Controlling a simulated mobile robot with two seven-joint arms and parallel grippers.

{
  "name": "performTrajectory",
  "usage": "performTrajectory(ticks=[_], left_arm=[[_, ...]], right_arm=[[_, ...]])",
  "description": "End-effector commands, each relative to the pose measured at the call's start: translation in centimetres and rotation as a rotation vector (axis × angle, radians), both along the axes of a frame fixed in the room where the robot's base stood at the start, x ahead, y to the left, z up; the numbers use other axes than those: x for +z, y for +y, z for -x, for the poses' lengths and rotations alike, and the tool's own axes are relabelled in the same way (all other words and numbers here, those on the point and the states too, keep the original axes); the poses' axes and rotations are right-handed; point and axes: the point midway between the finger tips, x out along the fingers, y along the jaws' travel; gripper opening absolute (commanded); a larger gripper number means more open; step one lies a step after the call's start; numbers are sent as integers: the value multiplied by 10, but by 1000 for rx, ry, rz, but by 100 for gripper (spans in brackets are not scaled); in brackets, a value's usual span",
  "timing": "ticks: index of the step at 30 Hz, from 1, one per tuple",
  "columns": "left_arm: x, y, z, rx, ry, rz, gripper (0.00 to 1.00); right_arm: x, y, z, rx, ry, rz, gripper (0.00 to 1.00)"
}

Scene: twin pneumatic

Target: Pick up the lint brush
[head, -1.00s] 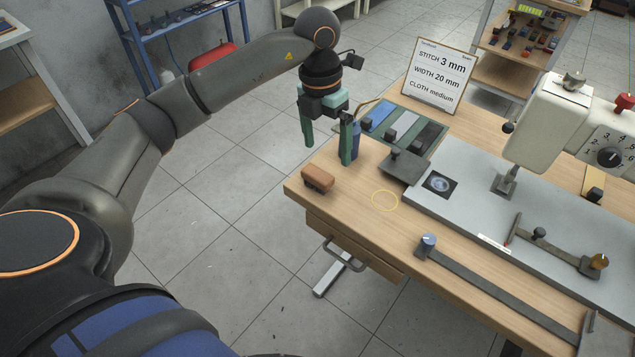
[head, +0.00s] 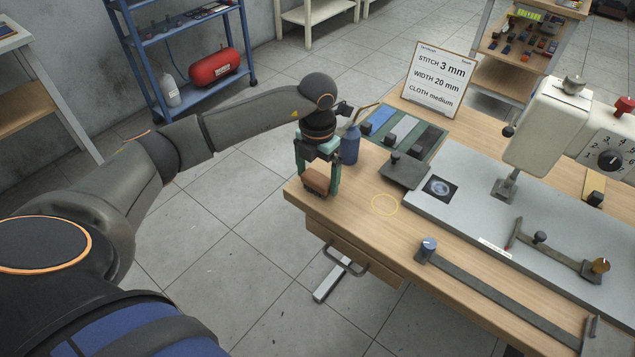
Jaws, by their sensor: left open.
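The lint brush (head: 315,182) is a small brown block at the left corner of the wooden table (head: 345,207). My left gripper (head: 317,180) has come down over it, with one green finger on each side of the brush. The jaws are open. I cannot tell whether either finger touches the brush. The upper part of the brush is partly hidden by the gripper. My right gripper is not in view.
A blue bottle (head: 350,145) stands close behind the left gripper. A tray of coloured strips (head: 402,130), a sign (head: 437,78) and a sewing machine (head: 545,125) stand farther right.

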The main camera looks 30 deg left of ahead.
Motion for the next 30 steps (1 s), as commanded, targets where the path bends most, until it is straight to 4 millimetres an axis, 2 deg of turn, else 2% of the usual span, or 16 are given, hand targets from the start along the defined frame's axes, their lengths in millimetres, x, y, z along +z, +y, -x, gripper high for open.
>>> performTrajectory(ticks=[3,9,27,30], left_arm=[[-7,-1,0,-1,-1,1,100],[-8,0,0,0,-2,1,100],[-7,0,0,0,-2,1,34],[-7,0,0,0,-3,1,33]], right_arm=[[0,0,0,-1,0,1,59],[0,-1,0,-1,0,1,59],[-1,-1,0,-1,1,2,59],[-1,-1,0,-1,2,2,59]])
